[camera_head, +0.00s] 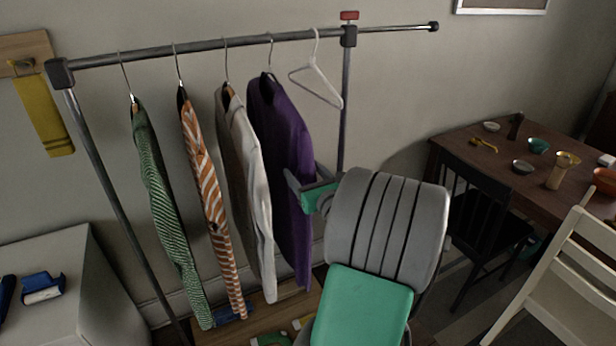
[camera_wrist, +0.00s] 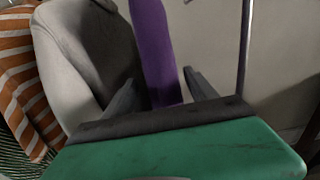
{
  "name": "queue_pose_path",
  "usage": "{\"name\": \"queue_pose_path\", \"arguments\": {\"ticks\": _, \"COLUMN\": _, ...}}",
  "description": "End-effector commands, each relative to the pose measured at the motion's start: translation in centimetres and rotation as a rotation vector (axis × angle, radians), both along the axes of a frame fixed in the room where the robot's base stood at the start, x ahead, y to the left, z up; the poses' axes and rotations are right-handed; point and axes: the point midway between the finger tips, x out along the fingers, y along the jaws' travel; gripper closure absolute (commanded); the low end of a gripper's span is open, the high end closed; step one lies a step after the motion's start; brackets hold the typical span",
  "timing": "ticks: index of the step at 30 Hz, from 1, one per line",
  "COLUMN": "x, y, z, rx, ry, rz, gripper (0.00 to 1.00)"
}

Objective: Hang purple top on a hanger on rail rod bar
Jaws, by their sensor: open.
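The purple top (camera_head: 282,150) hangs from a dark hanger (camera_head: 269,74) on the rail bar (camera_head: 200,50), to the right of the other garments. An empty white hanger (camera_head: 317,82) hangs on the bar to its right. My gripper (camera_head: 300,182) is at the right edge of the purple top, about mid-height. In the wrist view my gripper (camera_wrist: 163,92) is open, with its two fingers apart and a narrow purple strip of the top (camera_wrist: 155,50) between them. I cannot tell whether the fingers touch the cloth.
A white-grey garment (camera_head: 245,185), an orange striped one (camera_head: 207,190) and a green one (camera_head: 165,200) hang to the left. A rack post (camera_head: 344,110) stands behind my gripper. A wooden table (camera_head: 500,160) with dishes and chairs is at right; a light cabinet (camera_head: 60,270) is at left.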

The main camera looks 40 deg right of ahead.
Motion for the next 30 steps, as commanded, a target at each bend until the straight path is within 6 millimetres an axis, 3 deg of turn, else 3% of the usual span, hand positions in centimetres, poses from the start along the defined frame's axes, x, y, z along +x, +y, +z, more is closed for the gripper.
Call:
{"name": "queue_pose_path", "arguments": {"ticks": 6, "x": 3.1, "y": -0.8, "z": 0.2, "rx": -0.002, "ry": 0.001, "rz": 0.002, "gripper": 0.34}}
{"name": "queue_pose_path", "arguments": {"ticks": 15, "x": 3.6, "y": -0.9, "z": 0.0, "rx": -0.001, "ry": 0.0, "rz": 0.003, "gripper": 0.34}}
{"name": "queue_pose_path", "arguments": {"ticks": 30, "x": 3.6, "y": -0.9, "z": 0.0, "rx": -0.002, "ry": 0.001, "rz": 0.003, "gripper": 0.75}}
